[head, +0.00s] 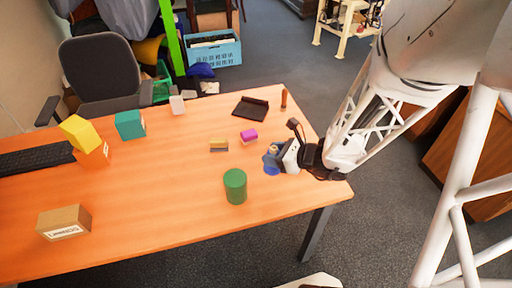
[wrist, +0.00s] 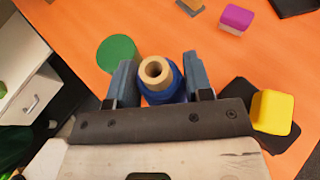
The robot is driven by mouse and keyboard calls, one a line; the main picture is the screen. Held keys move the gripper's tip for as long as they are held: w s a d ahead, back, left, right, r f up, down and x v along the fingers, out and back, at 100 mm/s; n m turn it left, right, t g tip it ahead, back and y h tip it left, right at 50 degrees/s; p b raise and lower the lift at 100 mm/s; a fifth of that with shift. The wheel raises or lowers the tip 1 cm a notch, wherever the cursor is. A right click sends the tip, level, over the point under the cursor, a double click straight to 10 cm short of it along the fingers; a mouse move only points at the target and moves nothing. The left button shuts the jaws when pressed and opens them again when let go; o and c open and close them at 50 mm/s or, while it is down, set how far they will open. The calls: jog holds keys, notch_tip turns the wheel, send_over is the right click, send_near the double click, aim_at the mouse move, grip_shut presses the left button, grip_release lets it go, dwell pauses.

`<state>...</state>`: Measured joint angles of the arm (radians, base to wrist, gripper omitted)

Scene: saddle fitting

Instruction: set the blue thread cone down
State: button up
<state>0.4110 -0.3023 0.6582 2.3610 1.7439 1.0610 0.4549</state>
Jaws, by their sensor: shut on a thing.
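The blue thread cone (head: 271,166) is at the right part of the orange table, partly hidden by my gripper in the head view. In the wrist view the blue thread cone (wrist: 177,88) sits between the two fingers, with its tan hollow core pointing up at the camera. My gripper (head: 280,158) is shut on it; its fingers also show in the wrist view (wrist: 160,82). Whether the cone's base touches the table cannot be told.
A green cylinder (head: 235,187) stands left of the cone, nearer the front edge. A purple-topped block (head: 249,136), a small grey and yellow block (head: 219,145) and a black tray (head: 250,107) lie farther back. A yellow block (wrist: 273,112) is right of my gripper in the wrist view.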

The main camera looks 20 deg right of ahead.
jog(key=shift+r, duration=0.15)
notch_tip(320, 180, up, 11)
jog(key=w+a+r+n+g+y, duration=0.1)
jog(key=w+a+r, duration=0.1)
jog(key=w+a, duration=1.4)
jog(key=w+a+n, duration=0.1)
jog(key=w+a, duration=0.2)
jog(key=a, duration=0.3)
jog(key=w+a+g+y, duration=0.1)
jog(key=w+a, duration=0.3)
jog(key=a, duration=0.3)
jog(key=w+a+n, duration=0.1)
jog(key=w+a, duration=0.2)
jog(key=a, duration=0.3)
jog(key=s+a+f+n+g, duration=0.1)
jog(key=s+a, duration=0.2)
jog(key=a, duration=1.7)
jog(key=s+a+f+g, duration=0.1)
jog(key=s+a, duration=0.2)
jog(key=a, duration=1.7)
notch_tip(320, 180, down, 11)
jog(key=shift+y, duration=0.4)
